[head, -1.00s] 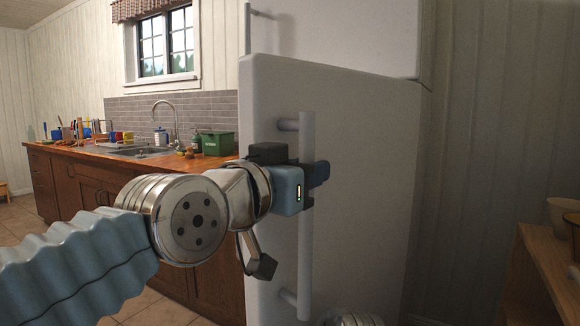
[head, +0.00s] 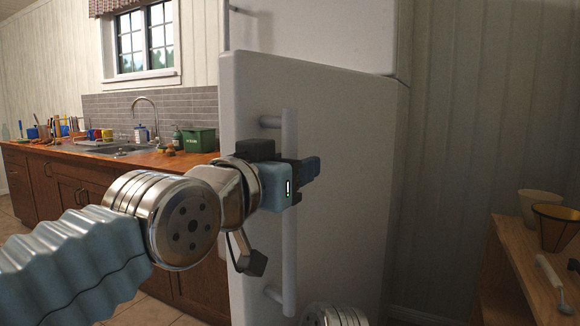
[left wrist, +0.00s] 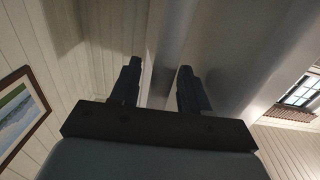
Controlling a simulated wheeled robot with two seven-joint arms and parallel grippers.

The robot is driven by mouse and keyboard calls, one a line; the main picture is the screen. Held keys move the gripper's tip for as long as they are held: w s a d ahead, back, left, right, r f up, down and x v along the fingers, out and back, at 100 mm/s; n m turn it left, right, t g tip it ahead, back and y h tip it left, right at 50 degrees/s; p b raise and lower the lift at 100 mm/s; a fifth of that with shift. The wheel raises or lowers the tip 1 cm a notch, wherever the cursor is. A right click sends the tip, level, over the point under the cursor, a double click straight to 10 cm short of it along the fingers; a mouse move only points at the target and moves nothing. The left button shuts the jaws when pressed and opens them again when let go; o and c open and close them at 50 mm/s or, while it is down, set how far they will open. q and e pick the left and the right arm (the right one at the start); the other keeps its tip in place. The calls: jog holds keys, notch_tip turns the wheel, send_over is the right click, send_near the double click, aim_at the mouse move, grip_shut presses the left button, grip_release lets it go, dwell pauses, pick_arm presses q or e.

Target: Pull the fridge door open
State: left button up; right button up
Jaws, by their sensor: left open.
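The white fridge's large lower door (head: 345,170) fills the middle of the head view. I see no open gap at its edges. Its vertical bar handle (head: 289,240) stands off the door near the left side on two short posts. My left gripper (head: 298,180) is level with the handle's upper half, with its fingers at the bar, and hides part of it. In the left wrist view the two dark fingers (left wrist: 160,88) are apart, with a pale upright strip between them, likely the handle. Contact cannot be told. My right gripper is not in view.
A wooden counter (head: 130,153) with a sink, a green box (head: 198,140) and utensils stands left of the fridge. A wooden shelf (head: 515,265) with bowls (head: 540,207) stands at the right. The upper fridge door (head: 310,35) is above.

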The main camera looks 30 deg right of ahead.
pick_arm(q)
jog(key=b+v, duration=0.3)
jog(key=v, duration=1.1)
jog(key=shift+b, duration=0.4)
jog(key=shift+f, duration=0.1)
